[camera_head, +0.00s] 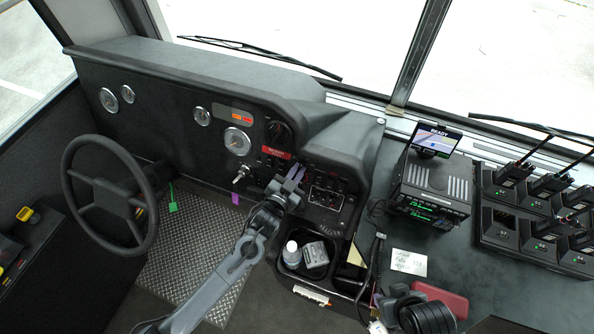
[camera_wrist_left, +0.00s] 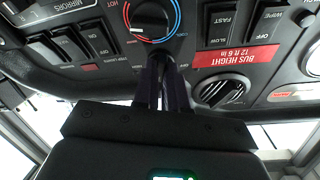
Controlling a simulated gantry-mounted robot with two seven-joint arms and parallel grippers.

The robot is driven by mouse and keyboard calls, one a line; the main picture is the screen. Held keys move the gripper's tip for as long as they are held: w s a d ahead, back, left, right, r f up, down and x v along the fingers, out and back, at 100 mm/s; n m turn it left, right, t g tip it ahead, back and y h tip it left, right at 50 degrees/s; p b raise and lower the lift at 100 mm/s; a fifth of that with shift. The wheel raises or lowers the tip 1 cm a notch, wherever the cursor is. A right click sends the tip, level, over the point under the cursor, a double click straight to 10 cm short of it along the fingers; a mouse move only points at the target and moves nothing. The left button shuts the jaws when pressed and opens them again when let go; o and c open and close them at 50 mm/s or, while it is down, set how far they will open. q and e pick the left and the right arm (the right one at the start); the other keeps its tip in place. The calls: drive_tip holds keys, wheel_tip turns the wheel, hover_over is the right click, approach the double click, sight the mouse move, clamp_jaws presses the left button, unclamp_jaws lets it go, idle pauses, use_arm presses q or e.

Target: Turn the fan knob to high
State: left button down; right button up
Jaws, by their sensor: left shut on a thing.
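My left gripper (camera_head: 294,174) reaches the dash panel to the right of the steering wheel. In the left wrist view, its dark fingers (camera_wrist_left: 163,85) point at the panel just below a round dial (camera_wrist_left: 150,18) with a red and blue ring marked HOT. The fingers are close together, shut on what seems to be the fan knob. The fingers hide the knob, so its setting cannot be read. My right gripper is not seen in either view.
A red bus height label (camera_head: 274,152) and rocker switches (camera_wrist_left: 95,38) surround the fingers. A ribbed round fitting (camera_wrist_left: 222,90) is just right of them. The steering wheel (camera_head: 68,182) stands left. A cup tray (camera_head: 304,283) lies below; a radio unit (camera_head: 437,185) is right.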

use_arm(q)
drive_tip(key=m+g, duration=0.1)
drive_tip(key=m, duration=0.2)
drive_tip(key=m+h, duration=0.1)
drive_tip(key=m, duration=0.3)
drive_tip(key=shift+w+a+g+p, duration=0.1)
drive_tip(key=shift+a+g+p, duration=0.1)
drive_tip(key=shift+g+p, duration=0.2)
drive_tip(key=m+g, duration=0.1)
drive_tip(key=m, duration=0.3)
drive_tip(key=shift+r+m, duration=0.1)
drive_tip(key=shift+m, duration=0.3)
drive_tip(key=c, duration=1.2)
unclamp_jaws()
